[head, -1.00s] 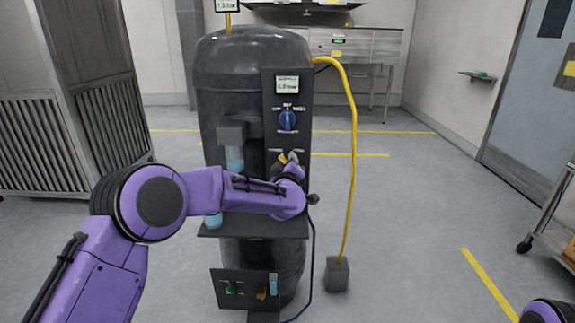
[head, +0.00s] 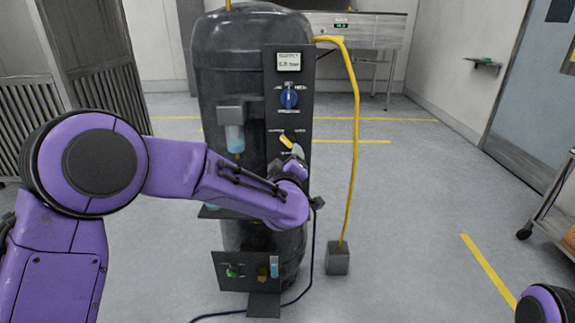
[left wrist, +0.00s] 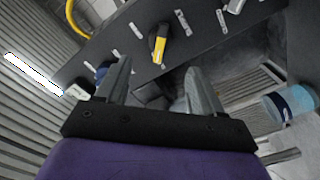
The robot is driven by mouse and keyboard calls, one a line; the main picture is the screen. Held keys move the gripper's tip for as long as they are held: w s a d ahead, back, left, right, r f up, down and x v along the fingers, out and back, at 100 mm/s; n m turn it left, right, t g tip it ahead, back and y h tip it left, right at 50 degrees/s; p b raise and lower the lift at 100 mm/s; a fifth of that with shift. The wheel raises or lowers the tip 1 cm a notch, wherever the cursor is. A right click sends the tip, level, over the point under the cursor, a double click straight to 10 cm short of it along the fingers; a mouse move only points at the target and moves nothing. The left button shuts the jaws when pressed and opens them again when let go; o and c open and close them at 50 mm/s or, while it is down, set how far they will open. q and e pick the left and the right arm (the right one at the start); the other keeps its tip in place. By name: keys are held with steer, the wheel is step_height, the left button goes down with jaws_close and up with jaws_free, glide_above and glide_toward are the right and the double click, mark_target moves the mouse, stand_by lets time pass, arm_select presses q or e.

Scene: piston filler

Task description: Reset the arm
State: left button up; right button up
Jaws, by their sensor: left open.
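The dark piston filler (head: 235,70) stands in the middle of the head view, with a front panel carrying a small display (head: 289,61), a blue knob (head: 289,98) and a yellow lever (head: 286,141). The lever is tilted, its upper end to the left. My left gripper (head: 298,152) is just below and right of the lever, partly hidden by my wrist. In the left wrist view the gripper (left wrist: 158,82) is open with nothing between its fingers. The yellow-and-black lever (left wrist: 158,43) shows beyond the fingertips, apart from them. My right gripper is out of view.
A yellow hose (head: 353,150) runs down the machine's right side to a grey block (head: 338,258). A cart (head: 550,215) stands at the right edge. Floor between hose and cart is clear.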

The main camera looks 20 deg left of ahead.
arm_select(q)
steer(key=shift+s, duration=0.25)
